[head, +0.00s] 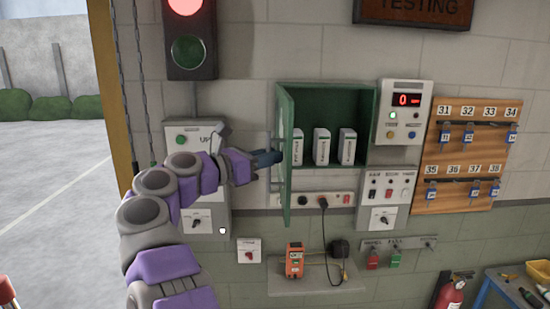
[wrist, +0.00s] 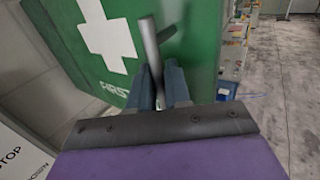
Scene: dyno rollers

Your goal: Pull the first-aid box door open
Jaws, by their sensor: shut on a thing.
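The green first-aid box (head: 325,93) hangs on the wall, and its inside shows with several white cartons (head: 321,146) standing in it. Its door (head: 286,160) is swung out at the left side, seen nearly edge-on in the head view. In the wrist view the door's green front (wrist: 195,40) bears a white cross and part of the word FIRST. My gripper (head: 270,158) is at the door's outer face. In the wrist view its blue fingers (wrist: 160,85) are shut on the grey bar handle (wrist: 149,45).
A grey control box (head: 195,140) is on the wall behind my arm. A display panel (head: 404,108) and a key board (head: 470,155) are right of the box. A shelf (head: 315,287) with an orange device (head: 294,260) is below. Open ground lies at left.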

